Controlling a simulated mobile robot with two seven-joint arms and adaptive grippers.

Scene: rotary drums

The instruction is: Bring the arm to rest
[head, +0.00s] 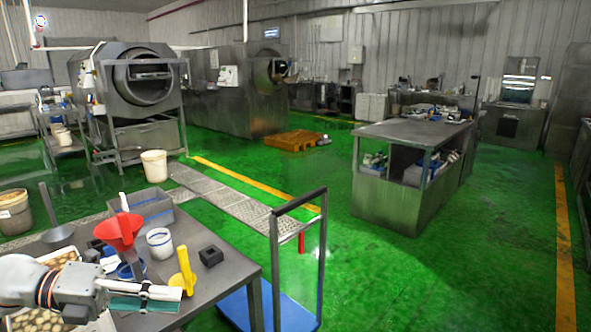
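My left arm comes in from the left edge, and its gripper (160,291) is over the near part of the metal table (220,275). A pale teal strip shows along the gripper's end; I cannot tell whether it is part of the fingers or something held, nor whether the fingers are open or shut. A yellow upright tool (186,268) stands just beyond the gripper's tip; I cannot tell whether they touch. A red funnel (119,230) stands behind the gripper. My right gripper is not in view.
The table also holds a white tub (159,244), a grey bin (148,206) and a small black block (210,256). A blue trolley with a metal handle (299,197) stands right of it. Rotary drums (150,76) stand behind. Green floor is clear at the right.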

